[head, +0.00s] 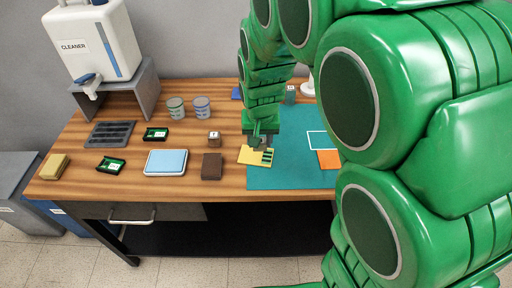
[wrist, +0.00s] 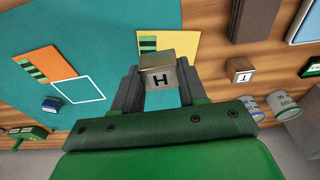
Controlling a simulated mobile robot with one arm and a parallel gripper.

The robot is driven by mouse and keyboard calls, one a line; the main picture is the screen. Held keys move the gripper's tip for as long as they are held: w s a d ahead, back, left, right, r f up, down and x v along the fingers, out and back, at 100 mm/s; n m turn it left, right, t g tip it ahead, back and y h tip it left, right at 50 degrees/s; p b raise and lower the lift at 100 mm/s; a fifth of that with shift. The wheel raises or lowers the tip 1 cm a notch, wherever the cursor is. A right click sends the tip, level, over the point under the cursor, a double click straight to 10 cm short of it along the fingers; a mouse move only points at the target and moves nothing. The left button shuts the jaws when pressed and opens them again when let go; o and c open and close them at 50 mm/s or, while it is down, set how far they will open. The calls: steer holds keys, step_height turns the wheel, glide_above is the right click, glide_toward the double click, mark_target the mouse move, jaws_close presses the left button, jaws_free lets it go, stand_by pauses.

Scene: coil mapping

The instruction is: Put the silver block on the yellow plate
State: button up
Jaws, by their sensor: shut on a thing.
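In the wrist view my gripper (wrist: 158,88) is shut on a silver block (wrist: 157,77) with a black H on its face. The yellow plate (wrist: 180,48), which has dark green stripes at one end, lies just beyond the block, and the block overlaps its lower left part in that picture. In the head view my gripper (head: 257,139) points down at the back edge of the yellow plate (head: 249,154). The block is hard to make out there. I cannot tell whether the block touches the plate.
The plate lies at the left edge of a teal mat (head: 283,174), with an orange plate (head: 328,159) to the right. A small block marked I (head: 214,139), a brown box (head: 212,166), two cups (head: 201,107) and a blue-topped case (head: 166,162) stand left.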

glide_above(256, 154)
steer(key=shift+s+f, duration=0.2)
steer(key=shift+f, duration=1.15)
steer(key=shift+s+f, duration=0.2)
steer(key=shift+f, duration=2.65)
steer(key=shift+f, duration=0.15)
steer(key=o, duration=1.1)
